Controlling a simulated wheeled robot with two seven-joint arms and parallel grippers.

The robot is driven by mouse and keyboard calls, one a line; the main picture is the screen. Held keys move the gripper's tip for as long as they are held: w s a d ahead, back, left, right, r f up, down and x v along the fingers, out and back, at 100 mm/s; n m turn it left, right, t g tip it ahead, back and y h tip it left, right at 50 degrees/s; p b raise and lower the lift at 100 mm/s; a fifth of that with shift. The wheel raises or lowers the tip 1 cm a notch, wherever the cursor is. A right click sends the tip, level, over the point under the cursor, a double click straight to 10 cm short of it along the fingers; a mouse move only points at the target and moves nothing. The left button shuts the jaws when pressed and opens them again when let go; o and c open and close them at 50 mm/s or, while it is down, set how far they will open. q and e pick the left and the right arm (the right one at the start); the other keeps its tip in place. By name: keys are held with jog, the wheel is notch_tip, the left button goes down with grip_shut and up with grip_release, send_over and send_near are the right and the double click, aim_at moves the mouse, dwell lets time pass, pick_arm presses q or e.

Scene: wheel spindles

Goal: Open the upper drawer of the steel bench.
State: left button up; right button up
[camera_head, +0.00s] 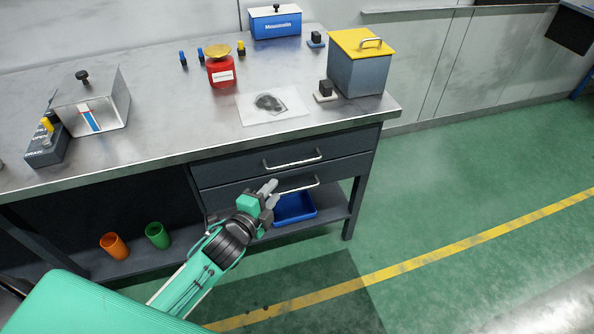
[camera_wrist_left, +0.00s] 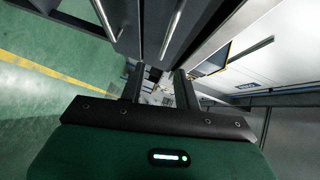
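The steel bench (camera_head: 190,150) has two dark drawers at its right end, both closed. The upper drawer (camera_head: 240,167) has a silver bar handle (camera_head: 292,161), and the lower drawer has a similar handle (camera_head: 303,186). My left gripper (camera_head: 271,194) is in front of the drawers, near the left end of the lower handle and below the upper one. Its two fingers (camera_wrist_left: 158,88) are apart with nothing between them. In the left wrist view, two handle bars (camera_wrist_left: 105,20) pass beyond the fingers. My right gripper is not in view.
On the benchtop are a grey box with yellow lid (camera_head: 360,65), a red canister (camera_head: 220,70) and a metal box (camera_head: 92,100). An orange cup (camera_head: 114,246), green cup (camera_head: 157,235) and blue tray (camera_head: 295,208) are on the lower shelf. The green floor at right is clear.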

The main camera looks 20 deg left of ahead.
aim_at(297, 162)
pick_arm(q)
jog(key=x, duration=0.9)
jog(key=r+x, duration=0.1)
jog(key=x, duration=0.3)
jog(key=shift+w+d+f, duration=0.1)
jog(key=shift+w+d, duration=0.2)
jog(key=shift+w, duration=0.05)
jog(key=shift+c, duration=0.4)
grip_shut()
